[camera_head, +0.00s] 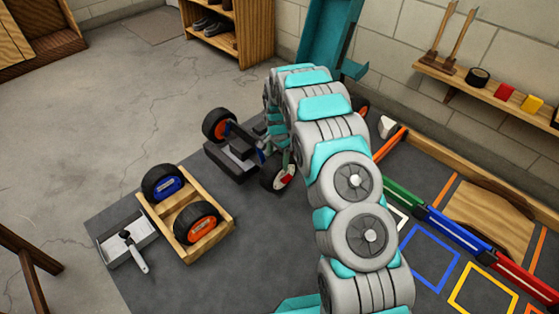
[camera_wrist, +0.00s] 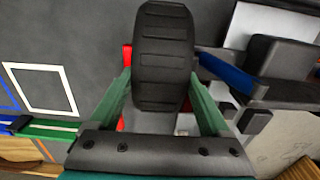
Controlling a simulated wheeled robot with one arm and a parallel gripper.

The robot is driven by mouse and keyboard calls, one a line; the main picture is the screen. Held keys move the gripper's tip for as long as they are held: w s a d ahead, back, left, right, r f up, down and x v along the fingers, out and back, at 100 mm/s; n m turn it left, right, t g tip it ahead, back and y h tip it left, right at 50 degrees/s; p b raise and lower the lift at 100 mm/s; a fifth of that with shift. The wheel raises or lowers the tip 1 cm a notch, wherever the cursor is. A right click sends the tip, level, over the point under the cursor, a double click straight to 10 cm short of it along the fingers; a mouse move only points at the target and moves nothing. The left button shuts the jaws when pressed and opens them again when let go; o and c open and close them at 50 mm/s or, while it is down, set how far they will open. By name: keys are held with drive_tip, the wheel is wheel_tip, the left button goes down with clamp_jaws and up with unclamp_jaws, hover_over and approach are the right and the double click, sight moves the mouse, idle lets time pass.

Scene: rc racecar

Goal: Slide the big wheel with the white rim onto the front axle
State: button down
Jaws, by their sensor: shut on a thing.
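The big wheel with the white rim (camera_head: 279,177) stands upright at the near right side of the dark car (camera_head: 232,157) in the head view. In the wrist view its black tread (camera_wrist: 163,55) fills the middle, between the green fingers of my gripper (camera_wrist: 160,88). My gripper is shut on this wheel; my arm hides much of it in the head view. A blue bar of the car (camera_wrist: 226,72), perhaps the front axle, ends close to the wheel's right side. I cannot tell whether the wheel is around the axle.
A wooden crate (camera_head: 228,226) holds a blue-rimmed wheel (camera_head: 163,183) and an orange-rimmed wheel (camera_head: 197,224). A grey tray (camera_head: 113,247) with a white-handled tool lies left of it. Coloured outlined squares (camera_head: 430,257) lie right.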

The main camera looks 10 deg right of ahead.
unclamp_jaws()
wheel_tip(320, 180, up, 8)
drive_tip(key=shift+f, duration=0.15)
idle(0.3)
idle(0.4)
